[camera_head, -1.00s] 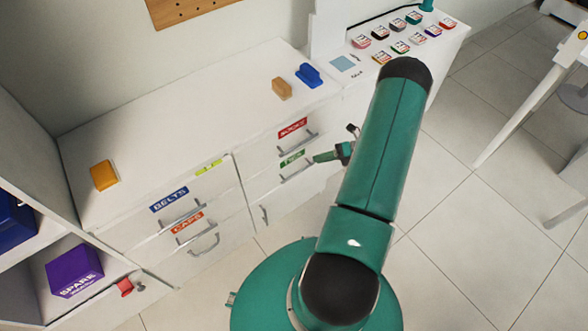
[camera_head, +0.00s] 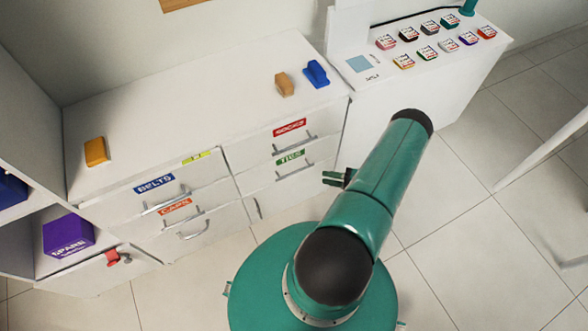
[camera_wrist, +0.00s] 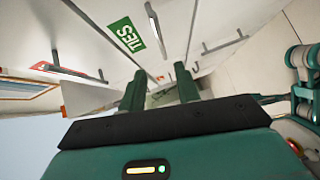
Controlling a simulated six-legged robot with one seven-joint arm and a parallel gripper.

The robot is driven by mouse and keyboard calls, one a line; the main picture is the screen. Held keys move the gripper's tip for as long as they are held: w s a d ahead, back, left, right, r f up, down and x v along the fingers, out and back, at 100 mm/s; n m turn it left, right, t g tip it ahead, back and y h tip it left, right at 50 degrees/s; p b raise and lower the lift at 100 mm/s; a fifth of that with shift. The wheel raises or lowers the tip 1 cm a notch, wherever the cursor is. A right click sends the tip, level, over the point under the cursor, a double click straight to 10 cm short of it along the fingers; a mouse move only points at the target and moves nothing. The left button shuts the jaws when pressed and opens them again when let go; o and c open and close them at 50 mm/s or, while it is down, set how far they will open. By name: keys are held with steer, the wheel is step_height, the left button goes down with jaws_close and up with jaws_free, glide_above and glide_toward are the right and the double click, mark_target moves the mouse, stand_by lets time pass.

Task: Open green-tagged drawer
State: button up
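The green-tagged drawer (camera_head: 265,177) is the lower one in the right-hand column, with a green "TIES" label (camera_head: 290,157) and a silver bar handle (camera_head: 295,170). It looks closed, flush with its neighbours. In the wrist view the green label (camera_wrist: 127,35) and the bar handle (camera_wrist: 155,28) beside it lie beyond my fingers. My gripper (camera_head: 327,178) is just right of the drawer front, apart from the handle. In the wrist view its two green fingers (camera_wrist: 160,88) are spread with nothing between them.
The red-tagged "SOCKS" drawer (camera_head: 255,150) is directly above. Blue-tagged "BELTS" (camera_head: 120,205) and red-tagged "CAPS" (camera_head: 150,225) drawers stand to the left. A tan block (camera_head: 284,85) and a blue object (camera_head: 316,73) lie on top. Open floor lies to the right.

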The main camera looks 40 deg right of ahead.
mark_target(294, 172)
steer(key=x, duration=1.4)
steer(key=shift+a+f, duration=0.1)
steer(key=shift+c, duration=0.2)
jaws_close()
